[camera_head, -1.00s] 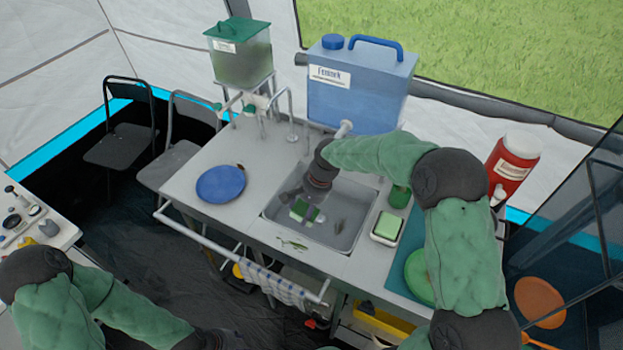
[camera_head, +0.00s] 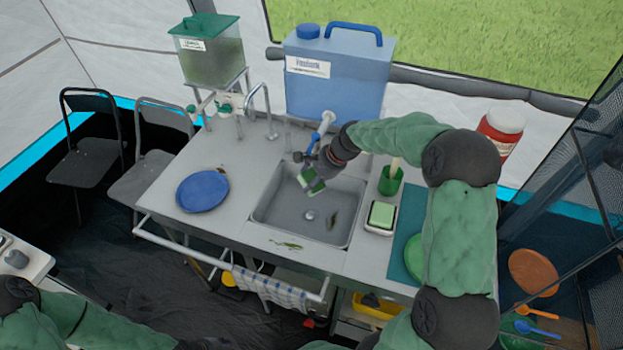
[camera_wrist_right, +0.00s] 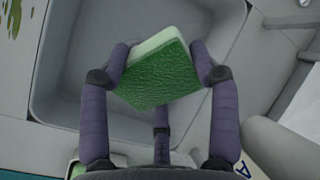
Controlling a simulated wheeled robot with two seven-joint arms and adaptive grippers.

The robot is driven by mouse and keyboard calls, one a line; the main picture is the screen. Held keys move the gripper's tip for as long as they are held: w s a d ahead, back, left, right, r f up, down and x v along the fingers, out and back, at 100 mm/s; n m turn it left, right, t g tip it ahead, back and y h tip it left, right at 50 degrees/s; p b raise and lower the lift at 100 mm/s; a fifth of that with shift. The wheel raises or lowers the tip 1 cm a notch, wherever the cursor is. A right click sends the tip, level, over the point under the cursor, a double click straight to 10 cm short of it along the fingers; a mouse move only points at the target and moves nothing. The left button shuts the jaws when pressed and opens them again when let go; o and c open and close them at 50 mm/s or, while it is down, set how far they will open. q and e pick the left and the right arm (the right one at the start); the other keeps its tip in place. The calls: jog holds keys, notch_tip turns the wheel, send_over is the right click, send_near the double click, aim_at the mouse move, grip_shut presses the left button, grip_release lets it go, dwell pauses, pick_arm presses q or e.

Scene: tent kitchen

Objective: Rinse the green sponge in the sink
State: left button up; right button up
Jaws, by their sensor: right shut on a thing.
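The green sponge (camera_head: 310,181) is in my right gripper (camera_head: 308,165), held above the far part of the sink (camera_head: 276,207). In the right wrist view the sponge (camera_wrist_right: 158,75) has a dark green rough face and a paler side. The right gripper's fingers (camera_wrist_right: 158,78) are shut on its two sides. The spout of the blue water container (camera_head: 338,75) is right beside the gripper; I cannot see whether water runs. My left arm is at the bottom left, and its gripper is out of view.
A blue plate (camera_head: 202,190) lies left of the sink. A soap dish with a pale green block (camera_head: 381,215) and a green cup (camera_head: 390,181) stand right of it. A tall curved faucet (camera_head: 262,105) is behind the sink. Something small and dark (camera_head: 331,220) lies in the basin.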

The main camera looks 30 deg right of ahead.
notch_tip(320, 180, down, 4)
jog(key=b, duration=0.3)
jog(key=shift+f, duration=0.1)
notch_tip(320, 180, down, 6)
jog(key=b, duration=0.3)
jog(key=shift+r, duration=0.25)
dwell(0.4)
jog(key=shift+a+r+p, duration=0.1)
jog(key=shift+r+p, duration=3.65)
jog(key=shift+r, duration=0.7)
